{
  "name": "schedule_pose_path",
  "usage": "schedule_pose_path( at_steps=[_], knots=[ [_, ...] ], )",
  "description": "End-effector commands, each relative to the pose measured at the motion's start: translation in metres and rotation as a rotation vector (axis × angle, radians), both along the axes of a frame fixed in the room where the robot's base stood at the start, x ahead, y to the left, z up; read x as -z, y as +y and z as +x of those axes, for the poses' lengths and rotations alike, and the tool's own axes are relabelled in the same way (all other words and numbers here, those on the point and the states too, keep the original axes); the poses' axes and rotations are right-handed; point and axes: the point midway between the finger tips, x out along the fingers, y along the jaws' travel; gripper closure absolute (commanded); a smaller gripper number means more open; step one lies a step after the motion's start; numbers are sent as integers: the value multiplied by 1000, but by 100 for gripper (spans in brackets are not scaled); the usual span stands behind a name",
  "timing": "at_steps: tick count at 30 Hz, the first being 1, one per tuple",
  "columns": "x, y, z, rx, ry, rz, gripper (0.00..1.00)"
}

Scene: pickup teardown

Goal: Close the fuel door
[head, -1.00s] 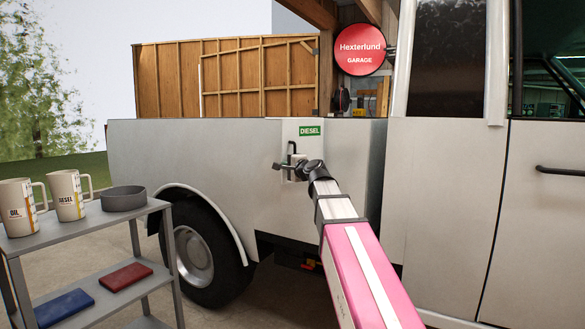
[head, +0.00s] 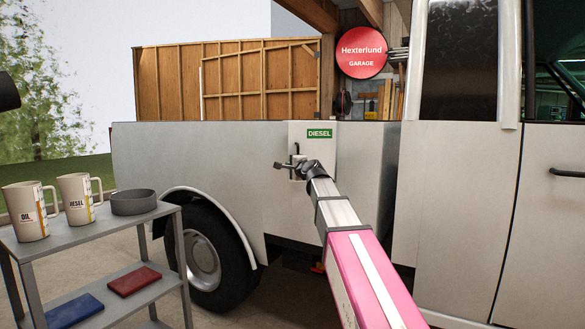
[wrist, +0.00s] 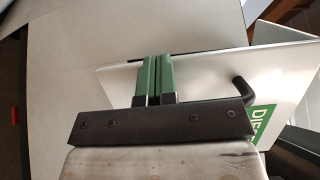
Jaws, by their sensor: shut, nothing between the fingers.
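The fuel door (head: 309,133) is a pale panel with a green DIESEL label on the truck's side. A black handle (head: 297,148) sticks out from it, and it also shows in the wrist view (wrist: 241,91). In the wrist view the door (wrist: 205,75) sits at an angle to the body panel, with a dark gap along its upper edge, so it looks ajar. My gripper (head: 279,165) is in front of the door's lower left part. Its green fingers (wrist: 154,76) are shut and empty, over the door's left part, left of the handle. Contact with the door is unclear.
A grey cart (head: 110,228) stands at the left with an oil jug (head: 30,212), a diesel jug (head: 77,199) and a grey bowl (head: 133,202) on top. The truck's rear wheel (head: 200,260) is below and left of the door.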

Motion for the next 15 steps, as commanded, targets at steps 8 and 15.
schedule_pose_path(
  at_steps=[8,15],
  knots=[
    [-1,3,47,-1,-1,-2,100],
    [-1,-1,87,3,-3,-2,100]
  ],
)
